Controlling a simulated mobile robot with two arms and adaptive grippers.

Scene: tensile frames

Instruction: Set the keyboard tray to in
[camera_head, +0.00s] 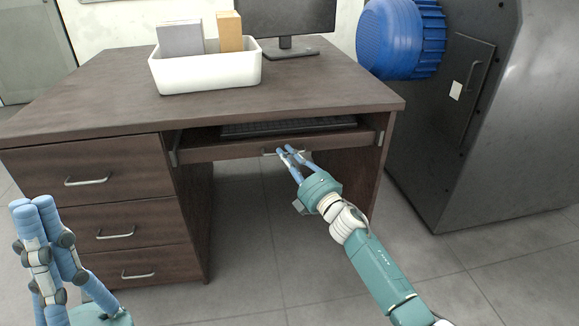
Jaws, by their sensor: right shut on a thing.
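The keyboard tray (225,148) is a dark wooden board with a thin metal handle, hung under the front of the brown desk (120,112). A strip of the dark keyboard (289,126) shows in the gap between the tray front and the desktop; the rest is hidden under the desktop. My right gripper (284,152) is at the tray's handle, with its blue fingers shut on it. My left gripper (34,204) is raised at the lower left, in front of the drawers and apart from them. Its fingers are close together, and whether they are shut is unclear.
Drawers (95,182) with metal handles fill the desk's left side. A white bin (207,75) with boxes and a monitor (286,22) stand on the desktop. A dark machine (490,130) with a blue drum (400,38) stands at the right. The floor in front is clear.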

